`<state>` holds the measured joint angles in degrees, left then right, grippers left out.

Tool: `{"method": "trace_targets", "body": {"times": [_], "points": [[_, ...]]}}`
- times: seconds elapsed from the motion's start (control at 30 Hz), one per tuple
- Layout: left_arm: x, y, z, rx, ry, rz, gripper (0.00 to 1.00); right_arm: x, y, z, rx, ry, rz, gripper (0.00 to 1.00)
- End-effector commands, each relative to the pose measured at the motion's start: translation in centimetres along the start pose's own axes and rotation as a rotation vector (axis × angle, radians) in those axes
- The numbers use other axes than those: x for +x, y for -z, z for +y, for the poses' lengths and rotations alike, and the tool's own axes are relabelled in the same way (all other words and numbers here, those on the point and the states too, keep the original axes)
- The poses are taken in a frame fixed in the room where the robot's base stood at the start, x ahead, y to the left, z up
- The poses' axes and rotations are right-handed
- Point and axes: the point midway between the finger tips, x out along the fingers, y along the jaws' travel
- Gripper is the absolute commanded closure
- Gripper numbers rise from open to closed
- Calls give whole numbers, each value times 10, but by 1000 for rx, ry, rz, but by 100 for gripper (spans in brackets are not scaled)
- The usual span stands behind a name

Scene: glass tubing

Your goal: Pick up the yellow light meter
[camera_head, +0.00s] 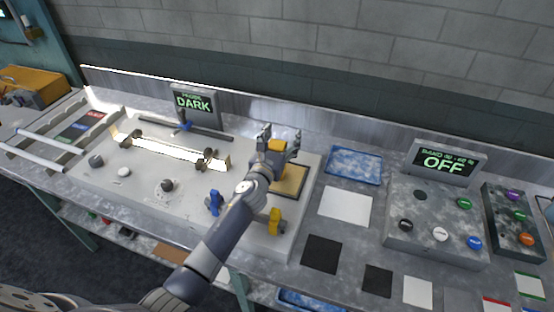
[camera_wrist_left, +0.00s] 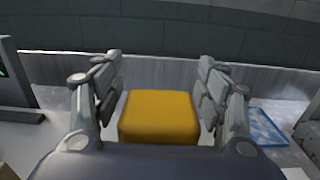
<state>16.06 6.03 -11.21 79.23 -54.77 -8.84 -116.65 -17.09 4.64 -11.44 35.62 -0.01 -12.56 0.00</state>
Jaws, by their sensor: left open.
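The yellow light meter (camera_head: 277,146) is a small yellow block at the tan square pad on the white bench panel. In the left wrist view the yellow block (camera_wrist_left: 158,117) stands between the two fingers, with a gap visible on the right side. My left gripper (camera_head: 280,138) is open, with its fingers on either side of the block. Contact with the fingers cannot be made out. The block's lower part is hidden by my gripper. My right gripper is not in view.
The tan pad (camera_head: 291,181) lies under the gripper. A blue tray (camera_head: 354,165) and white square (camera_head: 345,205) are to the right. Blue (camera_head: 215,202) and yellow (camera_head: 275,222) upright pieces flank my forearm. A DARK display (camera_head: 194,103) and glowing tube (camera_head: 165,151) stand left.

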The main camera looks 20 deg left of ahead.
Motion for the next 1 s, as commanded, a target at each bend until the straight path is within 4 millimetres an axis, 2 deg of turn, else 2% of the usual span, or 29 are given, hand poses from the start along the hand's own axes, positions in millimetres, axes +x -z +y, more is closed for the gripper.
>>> {"method": "trace_targets", "body": {"times": [0.13,0.4,0.43,1.0], "points": [[0,0,0,0,0,0,36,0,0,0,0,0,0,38],[0,0,0,1,0,0,97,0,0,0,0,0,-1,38],[0,0,0,1,0,0,100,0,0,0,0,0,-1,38],[0,0,0,0,0,0,100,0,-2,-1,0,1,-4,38]]}}
